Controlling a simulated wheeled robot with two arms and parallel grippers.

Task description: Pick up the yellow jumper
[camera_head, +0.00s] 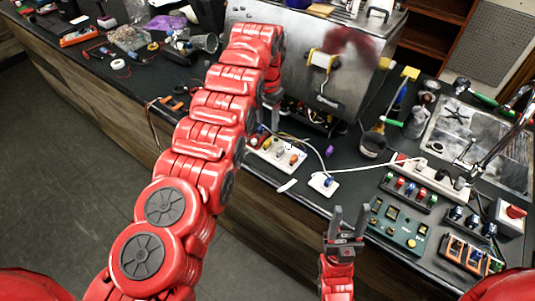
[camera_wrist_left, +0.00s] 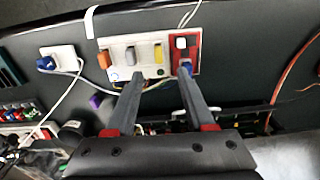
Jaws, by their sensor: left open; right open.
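A small yellow piece, likely the yellow jumper (camera_wrist_left: 158,50), sits on a white panel (camera_wrist_left: 120,69) on the bench, between a grey piece and a red switch block (camera_wrist_left: 185,47). In the head view the panel (camera_head: 277,152) lies in front of the metal brewer (camera_head: 318,80). My left gripper (camera_wrist_left: 163,80) is open and empty, pointing down by the panel. Its fingertips appear on either side of the yellow piece in the wrist view; their height above it is unclear. My right gripper (camera_head: 349,215) is open and empty over the bench's front edge.
A small white socket with a blue plug (camera_head: 325,183) and a white cable lie right of the panel. A green control box (camera_head: 397,228), switch rows and a sink (camera_head: 485,140) fill the right. Tools and parts clutter the back left.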

